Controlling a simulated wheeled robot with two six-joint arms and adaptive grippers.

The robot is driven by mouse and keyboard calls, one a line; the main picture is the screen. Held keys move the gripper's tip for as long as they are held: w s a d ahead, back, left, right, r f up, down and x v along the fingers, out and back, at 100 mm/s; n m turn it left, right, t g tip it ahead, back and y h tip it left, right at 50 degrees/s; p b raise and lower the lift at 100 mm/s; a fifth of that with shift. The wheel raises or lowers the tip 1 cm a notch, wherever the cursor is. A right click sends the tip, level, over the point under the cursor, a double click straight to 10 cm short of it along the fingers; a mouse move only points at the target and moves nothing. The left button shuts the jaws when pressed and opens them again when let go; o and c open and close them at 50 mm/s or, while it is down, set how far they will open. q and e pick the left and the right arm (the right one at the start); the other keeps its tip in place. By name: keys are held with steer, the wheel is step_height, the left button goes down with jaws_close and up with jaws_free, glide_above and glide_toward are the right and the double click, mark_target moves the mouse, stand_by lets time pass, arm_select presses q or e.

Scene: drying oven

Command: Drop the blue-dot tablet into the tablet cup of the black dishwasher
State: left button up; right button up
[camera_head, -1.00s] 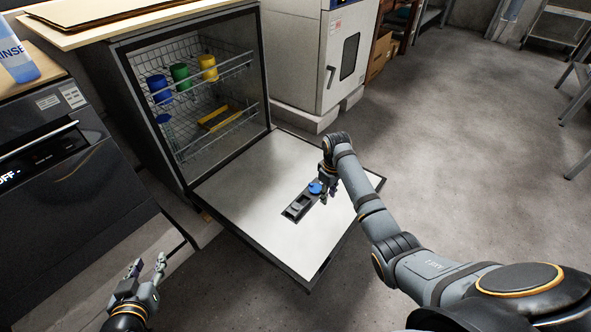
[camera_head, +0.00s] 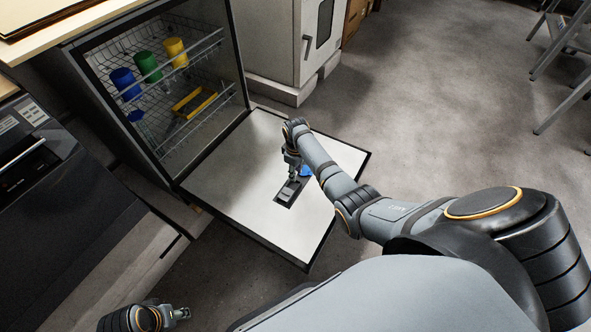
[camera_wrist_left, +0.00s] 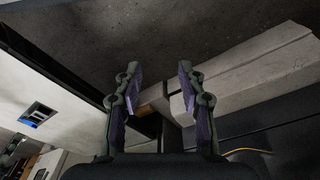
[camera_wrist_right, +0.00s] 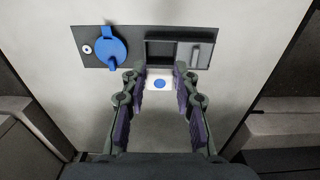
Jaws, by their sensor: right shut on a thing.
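The blue-dot tablet (camera_wrist_right: 160,83) is white with a blue dot on its face. My right gripper (camera_wrist_right: 160,88) is shut on it, with a finger on each side. The tablet cup (camera_wrist_right: 160,53) is an open dark recess in the dispenser panel, just beyond the tablet in the right wrist view. The panel lies in the lowered door (camera_head: 235,170) of the black dishwasher (camera_head: 165,90). My right gripper (camera_head: 291,174) is over this panel in the head view, where the tablet is hidden. My left gripper (camera_wrist_left: 158,80) is open and empty, away from the door.
A blue round cap (camera_wrist_right: 110,48) sits left of the cup, and a grey sliding lid (camera_wrist_right: 202,55) is right of it. Racks hold blue (camera_head: 125,84), green (camera_head: 148,66) and yellow (camera_head: 175,52) cups. Another dark appliance (camera_head: 40,190) stands at the left.

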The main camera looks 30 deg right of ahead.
steer(key=b, duration=0.3)
glide_above(296, 188)
step_height(296, 188, down, 5)
steer(key=shift+r, duration=0.1)
arm_select(q)
steer(key=shift+w+d+f+t+h+b, duration=0.15)
steer(key=shift+d+f+t, duration=0.25)
steer(key=shift+f, duration=0.35)
steer(key=shift+w+d+f+t+h+b, duration=0.1)
steer(key=shift+w+d+f+t+h, duration=0.25)
steer(key=shift+f, duration=0.4)
steer(key=shift+d+f+t+b, duration=0.2)
steer(key=shift+f+t, duration=0.25)
steer(key=shift+f, duration=0.3)
arm_select(e)
steer(key=shift+f, duration=0.9)
steer(key=o, duration=0.9)
steer(key=shift+r, duration=0.15)
step_height(296, 188, up, 12)
steer(key=shift+s+f, duration=0.1)
